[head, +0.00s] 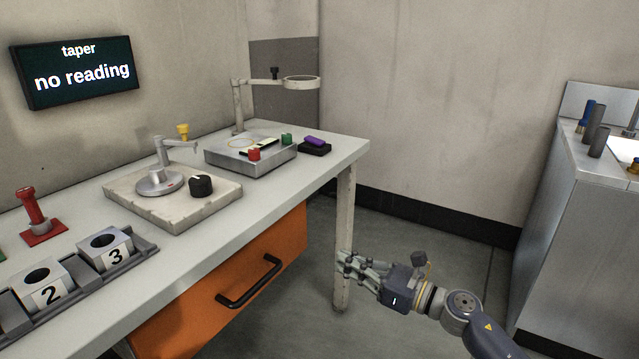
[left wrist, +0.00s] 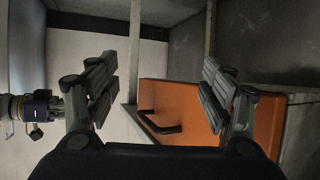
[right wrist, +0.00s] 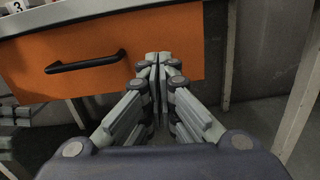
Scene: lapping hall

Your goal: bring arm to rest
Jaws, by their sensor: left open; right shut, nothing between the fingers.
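My right gripper (head: 352,265) is in the head view at the lower middle, in front of the table's near right leg and right of the orange drawer (head: 205,300). Its fingers are shut with nothing between them; they also show meeting in the right wrist view (right wrist: 158,75). The left arm is not in the head view.
The workbench (head: 330,150) carries a stone plate (head: 215,205) with a gauge, a metal block (head: 270,158) under a ring stand, and a rack with numbered blocks (head: 107,249). A grey cabinet (head: 570,230) stands at the right. Floor between is clear.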

